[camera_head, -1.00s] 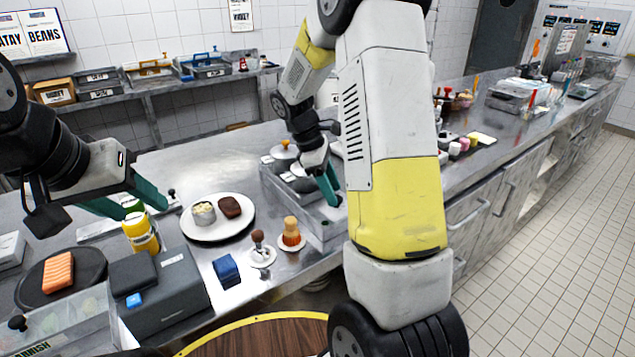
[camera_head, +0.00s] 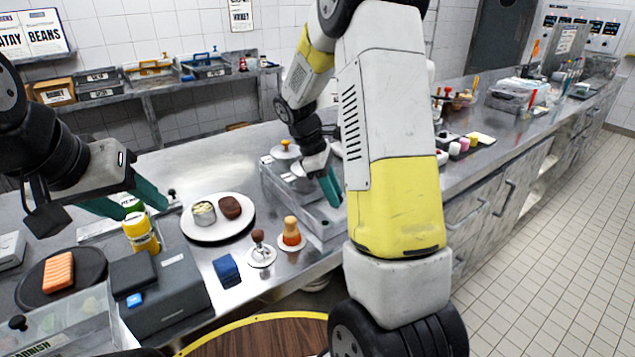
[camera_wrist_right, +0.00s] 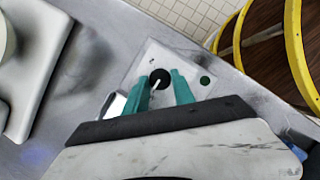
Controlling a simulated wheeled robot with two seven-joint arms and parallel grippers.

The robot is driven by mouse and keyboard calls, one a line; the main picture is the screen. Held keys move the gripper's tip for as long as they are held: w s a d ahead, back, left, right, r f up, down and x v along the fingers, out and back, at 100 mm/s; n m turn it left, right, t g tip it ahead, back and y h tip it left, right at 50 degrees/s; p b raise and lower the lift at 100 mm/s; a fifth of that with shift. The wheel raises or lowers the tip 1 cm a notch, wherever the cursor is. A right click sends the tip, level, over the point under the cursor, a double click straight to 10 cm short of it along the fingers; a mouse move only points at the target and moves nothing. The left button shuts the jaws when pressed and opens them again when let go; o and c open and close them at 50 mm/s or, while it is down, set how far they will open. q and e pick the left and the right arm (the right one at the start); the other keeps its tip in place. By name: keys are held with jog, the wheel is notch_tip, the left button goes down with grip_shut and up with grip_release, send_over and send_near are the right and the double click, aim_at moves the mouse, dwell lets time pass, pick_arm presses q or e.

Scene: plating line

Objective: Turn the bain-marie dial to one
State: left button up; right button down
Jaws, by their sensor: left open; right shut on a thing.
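The bain-marie (camera_head: 295,212) is a grey metal unit on the counter with lidded pots in it, partly hidden behind my right arm. Its dial (camera_wrist_right: 159,78) is a round black knob with a white pointer line, on a pale panel in the right wrist view. My right gripper (camera_head: 335,201) is down at the front end of the bain-marie. In the right wrist view its green fingers (camera_wrist_right: 163,88) are shut on the dial, one on each side. The scale marks are too small to read.
A yellow bottle (camera_head: 141,234) is near my left gripper.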

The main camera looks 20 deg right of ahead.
jog(key=m, duration=0.2)
jog(key=m+g+y, duration=0.1)
jog(key=m, duration=0.3)
jog(key=shift+w+d+g+y, duration=0.15)
jog(key=shift+w+g+y, duration=0.1)
jog(key=shift+g+y, duration=0.05)
jog(key=m+y, duration=0.1)
jog(key=m, duration=0.1)
jog(key=m+y, duration=0.1)
jog(key=m, duration=0.2)
jog(key=shift+d+g, duration=0.2)
jog(key=shift+g, duration=0.2)
jog(key=shift+m, duration=0.4)
jog(key=c, duration=1.1)
grip_release()
jog(key=shift+o, duration=0.2)
